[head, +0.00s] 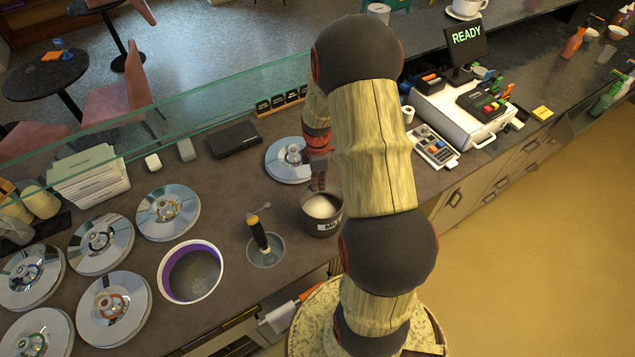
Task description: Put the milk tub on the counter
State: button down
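The milk tub (319,228) is a dark round tub with a white label and pale contents. It is at the counter's front side, partly behind my arm. Its outer wall shows above the counter surface; I cannot tell whether it rests on the counter or hangs just above it. My gripper (317,186) points down at the tub's far rim, with its fingers close together. I cannot tell whether they are closed on the rim. The dark counter (225,185) runs across the view.
A silver lid (285,162) lies behind the tub. A scoop (260,236) stands in a small round well (268,255) to the left. A glass guard (190,117) runs along the back.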

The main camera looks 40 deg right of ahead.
jog(key=shift+f, duration=0.1)
jog(key=c, duration=2.1)
grip_release()
jog(key=shift+c, duration=0.2)
jog(key=shift+o, duration=0.5)
